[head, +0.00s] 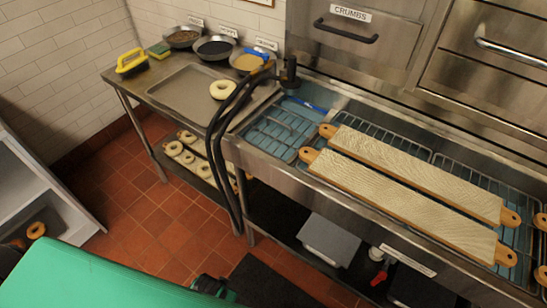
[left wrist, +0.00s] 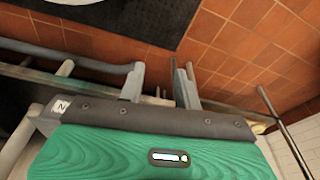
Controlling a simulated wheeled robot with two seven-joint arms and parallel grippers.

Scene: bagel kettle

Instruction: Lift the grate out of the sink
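The sink (head: 232,140) is a long steel basin with blue water along the counter. A wire grate (head: 283,128) lies in its left part, and more wire grating (head: 455,163) shows behind and right of the boards. I cannot tell whether this is one grate or several. Two long boards with pale tops and wooden handles, a rear one (head: 415,172) and a front one (head: 400,203), lie across the sink and hide part of the grating. My left gripper (left wrist: 160,84) has its fingers apart, with nothing between them, away from the sink. My right gripper is not in view.
A black hose (head: 217,150) hangs over the sink's front edge. A steel tray (head: 192,95) with a bagel (head: 223,89), several bowls and a yellow-handled brush (head: 132,62) stand on the left counter. Bagels sit on a lower shelf. The tiled floor (head: 140,215) has open room.

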